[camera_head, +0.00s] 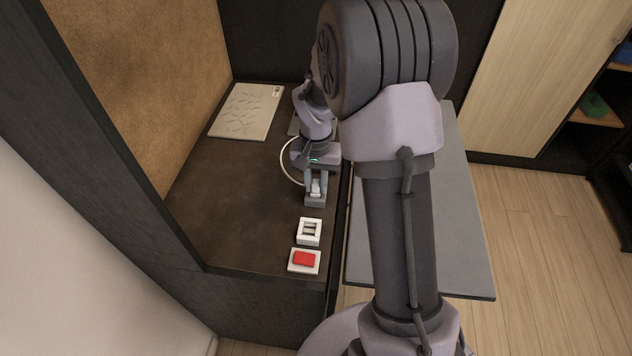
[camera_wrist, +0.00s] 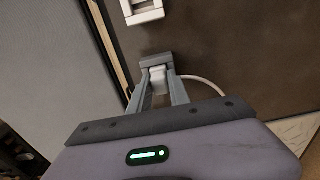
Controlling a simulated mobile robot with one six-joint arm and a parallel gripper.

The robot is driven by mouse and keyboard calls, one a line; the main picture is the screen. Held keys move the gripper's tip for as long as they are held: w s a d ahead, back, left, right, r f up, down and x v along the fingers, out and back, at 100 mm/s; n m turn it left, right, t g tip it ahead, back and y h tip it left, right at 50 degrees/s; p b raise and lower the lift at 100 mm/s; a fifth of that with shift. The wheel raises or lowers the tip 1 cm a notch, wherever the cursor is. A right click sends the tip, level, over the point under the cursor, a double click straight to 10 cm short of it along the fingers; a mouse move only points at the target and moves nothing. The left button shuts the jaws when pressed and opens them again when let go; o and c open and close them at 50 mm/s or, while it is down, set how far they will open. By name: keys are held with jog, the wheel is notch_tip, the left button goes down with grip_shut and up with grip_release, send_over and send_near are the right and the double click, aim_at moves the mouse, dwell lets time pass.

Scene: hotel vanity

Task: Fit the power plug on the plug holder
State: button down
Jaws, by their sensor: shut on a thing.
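The plug holder (camera_head: 309,231) appears to be the white square piece with slots. It lies on the vanity top a short way nearer the front than my gripper, apart from it. The holder also shows at the top edge of the wrist view (camera_wrist: 142,10), partly cut off.
A white plate with a red block (camera_head: 304,260) lies just in front of the holder, near the front edge. A pale patterned panel (camera_head: 246,110) lies at the back left. The dark vanity top (camera_head: 235,205) left of the holder is clear.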

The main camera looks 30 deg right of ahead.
aim_at(316, 182)
jog(key=shift+f, duration=0.15)
jog(key=c, duration=1.1)
grip_release()
jog(key=shift+c, duration=0.2)
notch_tip(316, 182, up, 18)
jog(key=f+p, duration=0.1)
jog(key=p, duration=0.5)
jog(key=s+a+r+n+t+b, duration=0.1)
jog(key=s+a+r+t+b, duration=0.2)
jog(key=s+a+r, duration=0.7)
jog(key=s+a+f+n+t+y+b, duration=0.1)
jog(key=s+a+f+t+y+b, duration=0.1)
jog(key=s, duration=0.9)
jog(key=shift+s+a+f+t, duration=0.15)
jog(key=shift+a+f+t, duration=0.25)
jog(key=shift+a+f, duration=0.45)
jog(key=shift+d+f, duration=0.1)
jog(key=shift+d, duration=0.05)
